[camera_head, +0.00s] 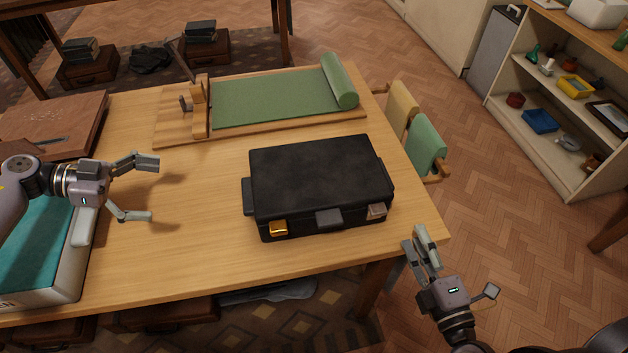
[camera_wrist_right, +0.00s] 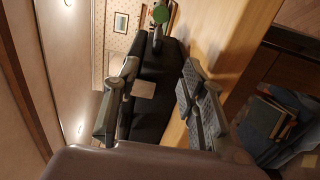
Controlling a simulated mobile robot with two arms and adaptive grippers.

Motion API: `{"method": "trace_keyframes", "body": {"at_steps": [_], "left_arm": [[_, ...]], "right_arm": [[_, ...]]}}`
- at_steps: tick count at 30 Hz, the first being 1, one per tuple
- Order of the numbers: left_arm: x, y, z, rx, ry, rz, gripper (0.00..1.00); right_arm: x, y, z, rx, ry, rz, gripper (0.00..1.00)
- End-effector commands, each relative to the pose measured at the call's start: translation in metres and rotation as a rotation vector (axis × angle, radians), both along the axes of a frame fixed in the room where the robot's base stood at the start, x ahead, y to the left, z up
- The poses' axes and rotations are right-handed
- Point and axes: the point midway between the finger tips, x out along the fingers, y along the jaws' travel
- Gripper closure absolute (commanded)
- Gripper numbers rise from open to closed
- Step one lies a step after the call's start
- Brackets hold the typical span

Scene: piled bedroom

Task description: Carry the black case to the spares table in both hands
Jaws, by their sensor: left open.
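The black case (camera_head: 318,180) lies flat and closed on the wooden table, near its right end. It has a gold latch, a silver latch and a dark handle on its front side. My left gripper (camera_head: 153,190) is open and empty above the table, to the left of the case and apart from it. My right gripper (camera_head: 415,240) is off the table's front right corner, apart from the case. In the right wrist view its fingers (camera_wrist_right: 158,105) stand apart, with the case (camera_wrist_right: 152,88) beyond them. I cannot tell which table is the spares table.
A green roll mat (camera_head: 270,97) on a wooden board lies behind the case. A teal-topped box (camera_head: 35,245) and a brown board (camera_head: 60,125) are at the left. A chair (camera_head: 425,150) stands at the right edge, shelves (camera_head: 540,150) beyond. A dark table (camera_head: 130,8) stands behind.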

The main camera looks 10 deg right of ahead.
Motion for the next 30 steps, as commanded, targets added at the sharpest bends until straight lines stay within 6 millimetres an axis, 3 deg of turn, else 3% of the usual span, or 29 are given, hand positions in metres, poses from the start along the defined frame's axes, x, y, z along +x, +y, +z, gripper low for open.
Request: {"method": "trace_keyframes", "body": {"at_steps": [9,14,30], "left_arm": [[0.000,-0.001,0.000,0.000,0.000,-0.001,0.00],[0.000,-0.011,-0.005,-0.002,0.001,-0.004,0.00],[0.003,-0.106,-0.043,-0.004,0.000,-0.003,0.00]], "right_arm": [[0.000,0.000,0.000,0.000,0.000,0.000,0.62],[0.011,0.000,0.000,-0.002,-0.002,-0.002,0.62],[0.114,0.007,0.001,0.004,-0.005,-0.004,0.62]]}}
